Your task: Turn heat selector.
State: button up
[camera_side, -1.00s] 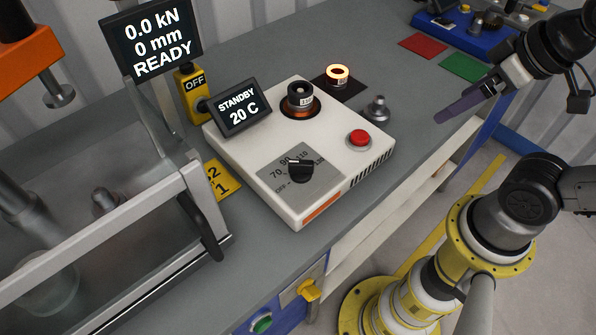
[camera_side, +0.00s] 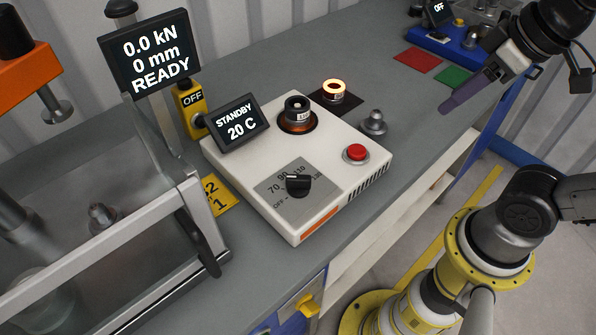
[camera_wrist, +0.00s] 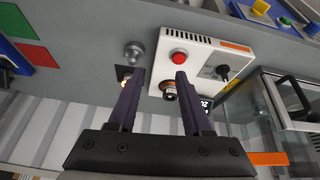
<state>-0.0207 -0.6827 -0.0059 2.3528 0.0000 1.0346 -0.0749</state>
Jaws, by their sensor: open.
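The heat selector is a black knob (camera_side: 297,185) on a grey dial plate marked OFF, 70, 90 and higher values, on the front of the white heater unit (camera_side: 325,215). It also shows in the wrist view (camera_wrist: 223,72). The heater's display (camera_side: 240,122) reads STANDBY 20 C. A red button (camera_side: 356,153) sits to the right of the dial. My gripper (camera_side: 444,106) is at the upper right of the side view, above the bench edge and apart from the heater. In the wrist view its two dark fingers (camera_wrist: 160,75) are spread with nothing between them.
A press with a metal guard frame (camera_side: 120,225) and a READY display (camera_side: 150,52) stands left of the heater. A glowing ring part (camera_side: 333,91) and a grey metal knob-like part (camera_side: 374,122) are behind and right. Red (camera_side: 418,60) and green (camera_side: 453,77) mats lie farther back.

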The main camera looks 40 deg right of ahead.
jog(key=w+a+r+n+g, duration=0.2)
jog(key=w+a+r+n, duration=0.15)
jog(key=w, duration=0.25)
jog(key=n+g, duration=0.3)
jog(key=n, duration=0.2)
send_over(299, 177)
notch_tip(299, 177, down, 4)
jog(key=shift+m, duration=0.25)
notch_tip(299, 177, down, 14)
jog(key=shift+r, duration=0.1)
grip_shut()
